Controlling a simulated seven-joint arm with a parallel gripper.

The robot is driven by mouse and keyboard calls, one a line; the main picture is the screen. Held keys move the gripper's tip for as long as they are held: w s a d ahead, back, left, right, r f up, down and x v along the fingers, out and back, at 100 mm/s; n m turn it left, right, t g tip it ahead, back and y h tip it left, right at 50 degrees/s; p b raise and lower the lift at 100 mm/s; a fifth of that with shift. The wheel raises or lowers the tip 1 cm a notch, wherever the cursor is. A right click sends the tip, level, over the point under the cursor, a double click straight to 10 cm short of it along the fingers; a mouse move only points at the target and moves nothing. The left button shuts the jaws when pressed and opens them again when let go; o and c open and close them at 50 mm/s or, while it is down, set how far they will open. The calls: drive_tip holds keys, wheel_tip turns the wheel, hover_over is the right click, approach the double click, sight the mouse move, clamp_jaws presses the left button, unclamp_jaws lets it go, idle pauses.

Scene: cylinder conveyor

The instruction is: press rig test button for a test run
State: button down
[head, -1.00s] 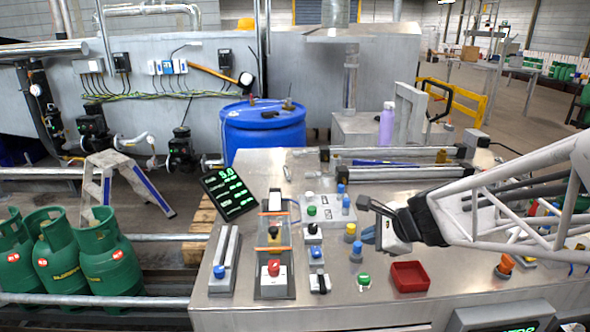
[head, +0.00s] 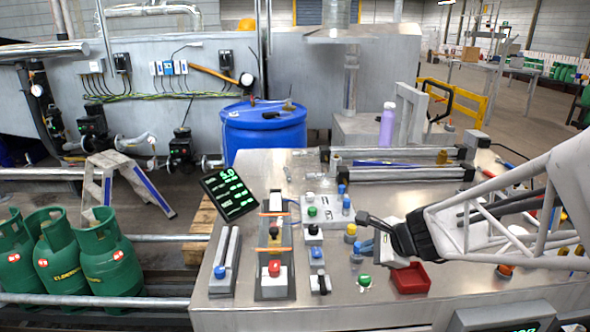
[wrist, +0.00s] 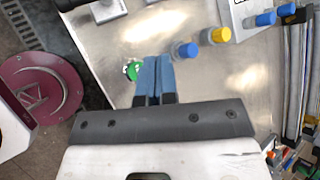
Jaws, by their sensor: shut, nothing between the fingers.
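I cannot tell which button is the rig test button, as no label is readable. A green button (head: 365,281) stands near the bench's front edge. It also shows in the wrist view (wrist: 132,70), just left of my fingertips and partly hidden by them. Behind it stand a blue button (head: 357,250) and a yellow button (head: 350,232). My gripper (head: 369,248) is shut and empty, beside the blue button and behind the green one. In the wrist view its two blue fingers (wrist: 153,72) lie together. Contact with a button cannot be made out.
A red tray (head: 411,289) sits right of the green button, below my arm. Left are a red button (head: 274,268) on a grey housing and a tilted display (head: 229,193). Rails (head: 400,174) lie behind. Bare steel lies along the bench's front.

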sight(365, 279)
drive_tip(key=shift+f, duration=2.7)
